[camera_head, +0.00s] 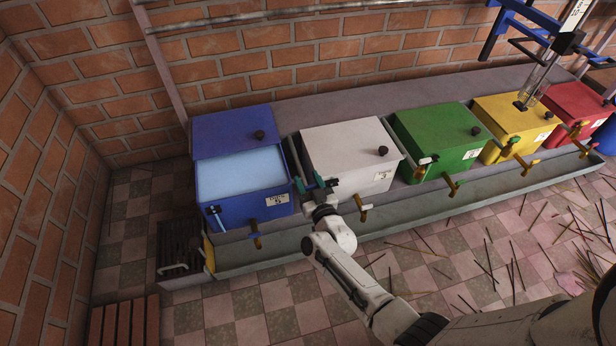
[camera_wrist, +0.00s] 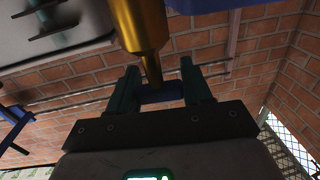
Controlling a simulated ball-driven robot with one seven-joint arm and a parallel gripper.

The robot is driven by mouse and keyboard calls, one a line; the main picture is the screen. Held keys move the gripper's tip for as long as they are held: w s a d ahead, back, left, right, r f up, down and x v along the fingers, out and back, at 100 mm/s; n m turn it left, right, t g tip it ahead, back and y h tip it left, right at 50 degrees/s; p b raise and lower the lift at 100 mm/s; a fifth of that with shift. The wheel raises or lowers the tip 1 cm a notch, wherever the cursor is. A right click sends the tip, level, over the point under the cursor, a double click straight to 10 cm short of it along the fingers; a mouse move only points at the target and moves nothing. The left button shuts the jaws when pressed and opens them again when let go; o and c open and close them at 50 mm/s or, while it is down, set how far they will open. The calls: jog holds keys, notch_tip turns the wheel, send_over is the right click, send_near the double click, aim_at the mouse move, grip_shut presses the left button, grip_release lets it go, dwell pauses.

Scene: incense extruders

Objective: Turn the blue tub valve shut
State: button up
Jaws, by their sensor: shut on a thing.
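The blue tub (camera_head: 240,208) stands at the left end of the row, its lid pushed back over pale blue contents. A blue-handled valve (camera_head: 214,213) shows low on its front left, apart from my gripper. My gripper (camera_head: 316,185) is at the front, by the gap between the blue tub and the white tub (camera_head: 345,155). In the wrist view, my gripper's green fingers (camera_wrist: 157,92) are shut on a dark blue handle (camera_wrist: 160,97) below a tapered brass fitting (camera_wrist: 142,28). I cannot tell for certain which tub this fitting belongs to.
Green (camera_head: 440,140), yellow (camera_head: 512,122) and red (camera_head: 577,108) tubs continue to the right along a grey ledge. Brass taps (camera_head: 363,208) stick out from the fronts. A drain grate (camera_head: 180,248) lies at the left. Thin sticks (camera_head: 490,265) litter the tiled floor.

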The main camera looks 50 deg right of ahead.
jog(key=shift+r+m+g+h+p, duration=0.25)
jog(key=shift+m+g+h+p, duration=0.05)
jog(key=shift+h+p, duration=0.3)
jog(key=shift+f+m+h, duration=0.2)
jog(key=shift+m+h, duration=0.1)
jog(key=shift+h, duration=0.1)
jog(key=o, duration=1)
jog(key=shift+c, duration=0.2)
jog(key=shift+s, duration=0.15)
jog(key=p+v, duration=0.3)
jog(key=v, duration=0.7)
jog(key=shift+s+a+p, duration=0.25)
jog(key=shift+p, duration=0.15)
jog(key=shift+r, duration=0.15)
